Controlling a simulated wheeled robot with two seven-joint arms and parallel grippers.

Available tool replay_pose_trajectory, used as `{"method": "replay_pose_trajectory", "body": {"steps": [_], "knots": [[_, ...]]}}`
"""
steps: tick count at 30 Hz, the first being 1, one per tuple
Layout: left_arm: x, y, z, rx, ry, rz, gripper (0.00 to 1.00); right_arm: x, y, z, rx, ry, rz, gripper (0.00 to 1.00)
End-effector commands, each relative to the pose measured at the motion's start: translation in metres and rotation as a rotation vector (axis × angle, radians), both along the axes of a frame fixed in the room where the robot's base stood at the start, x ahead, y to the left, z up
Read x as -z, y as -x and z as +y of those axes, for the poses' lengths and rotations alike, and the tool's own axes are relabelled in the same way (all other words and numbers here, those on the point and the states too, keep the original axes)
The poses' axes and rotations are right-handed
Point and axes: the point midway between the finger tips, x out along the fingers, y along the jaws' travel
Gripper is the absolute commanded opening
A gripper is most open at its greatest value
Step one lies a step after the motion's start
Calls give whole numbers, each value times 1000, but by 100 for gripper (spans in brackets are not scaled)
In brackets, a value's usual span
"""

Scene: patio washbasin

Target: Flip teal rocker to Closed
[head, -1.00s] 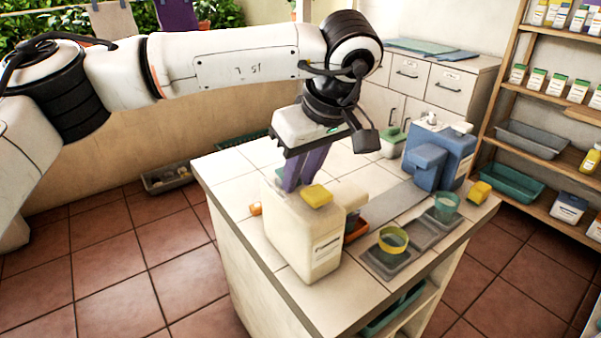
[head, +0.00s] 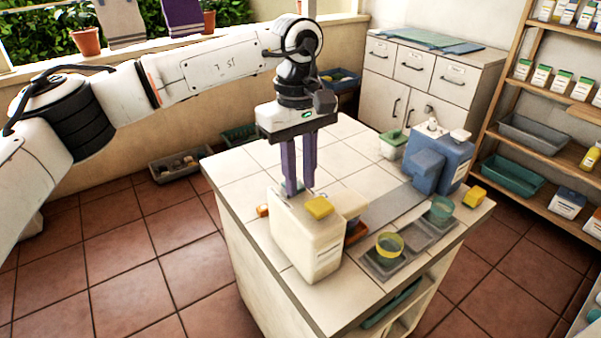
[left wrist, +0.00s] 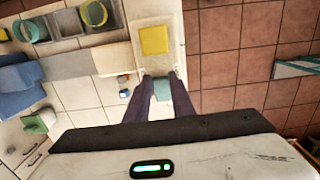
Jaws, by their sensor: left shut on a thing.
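No teal rocker is clearly seen in the head view. My right gripper is not in view.
A blue dispenser (head: 447,160) stands at the counter's right. A green-lidded tub (head: 392,146) stands behind. Shelves (head: 540,110) rise at the right. Clear tiles lie behind the jug.

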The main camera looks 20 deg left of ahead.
Motion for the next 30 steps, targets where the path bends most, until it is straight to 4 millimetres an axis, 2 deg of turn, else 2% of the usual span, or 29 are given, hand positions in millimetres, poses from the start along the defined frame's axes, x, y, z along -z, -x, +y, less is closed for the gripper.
{"method": "replay_pose_trajectory", "body": {"steps": [1,4,13,16,30], "knots": [[-1,0,0,0,0,-1,23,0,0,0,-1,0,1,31],[-1,0,0,0,0,-1,40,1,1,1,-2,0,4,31],[-1,0,0,0,-1,-2,41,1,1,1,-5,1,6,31],[-8,-1,0,-1,-1,-3,41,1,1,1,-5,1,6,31],[-91,-3,3,-1,-1,-3,41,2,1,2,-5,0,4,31]]}}
